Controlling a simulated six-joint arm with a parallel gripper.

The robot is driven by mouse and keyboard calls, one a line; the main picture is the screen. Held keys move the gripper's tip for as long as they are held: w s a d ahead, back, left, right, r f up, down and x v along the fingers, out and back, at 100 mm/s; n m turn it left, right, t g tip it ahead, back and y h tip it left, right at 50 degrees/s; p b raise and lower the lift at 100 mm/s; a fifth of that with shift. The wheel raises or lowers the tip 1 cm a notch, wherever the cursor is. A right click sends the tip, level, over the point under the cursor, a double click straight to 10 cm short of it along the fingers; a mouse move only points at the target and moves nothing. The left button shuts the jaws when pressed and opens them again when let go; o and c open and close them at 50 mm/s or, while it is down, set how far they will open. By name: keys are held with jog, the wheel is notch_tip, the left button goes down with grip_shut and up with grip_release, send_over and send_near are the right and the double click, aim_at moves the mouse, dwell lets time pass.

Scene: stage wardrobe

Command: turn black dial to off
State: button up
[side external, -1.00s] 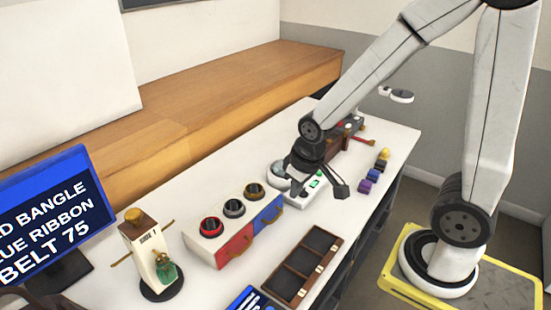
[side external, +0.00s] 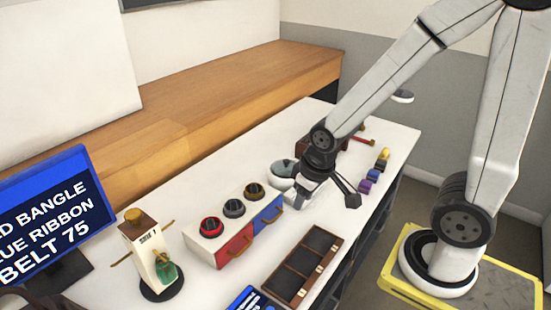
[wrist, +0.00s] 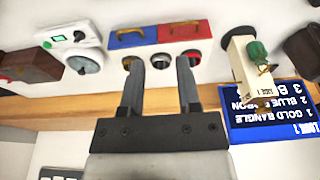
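A white device (wrist: 96,27) with a green display (wrist: 57,38) and a grey round plate (wrist: 84,64) is at the upper left in the wrist view. A small dark knob (wrist: 80,36) beside the display looks like the black dial; its pointer is too small to read. In the side view the grey plate (side external: 283,168) shows, while my gripper hides the display and knob. My gripper (side external: 325,197) is open and empty above the table by the device. In the wrist view its fingers (wrist: 158,66) are apart, with the knob off to their left.
A red and blue drawer box (side external: 237,247) with several round ringed wells stands beside the device. A brown compartment tray (side external: 323,242), a bottle stand (side external: 143,250) and a screen (side external: 60,215) are nearer the camera. Small coloured blocks (side external: 371,178) line the right edge.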

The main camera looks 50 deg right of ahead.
jog(key=w+d+f+m, duration=0.1)
jog(key=w+d+m, duration=0.1)
jog(key=d, duration=0.1)
jog(key=w+d+f+m+h, duration=0.1)
jog(key=w+d+f+m, duration=0.1)
jog(key=w+d, duration=0.1)
jog(key=w+d+f+m+h, duration=0.1)
jog(key=w+d+f, duration=0.1)
jog(key=w+d, duration=0.1)
jog(key=shift+w+d+m, duration=0.15)
jog(key=shift+d+m, duration=0.25)
jog(key=shift+d, duration=0.2)
jog(key=w+d+f+m, duration=0.1)
jog(key=d+f+m, duration=0.1)
jog(key=d+f, duration=0.1)
jog(key=w+d+f+m+h, duration=0.1)
jog(key=w+d+f+m, duration=0.1)
jog(key=d+f, duration=0.2)
jog(key=w+d+f+m+h, duration=0.1)
jog(key=d+f+m, duration=0.1)
jog(key=d, duration=0.3)
jog(key=shift+x, duration=0.75)
jog(key=shift+w, duration=0.2)
jog(key=shift+x, duration=3.85)
jog(key=shift+s, duration=0.1)
grip_shut()
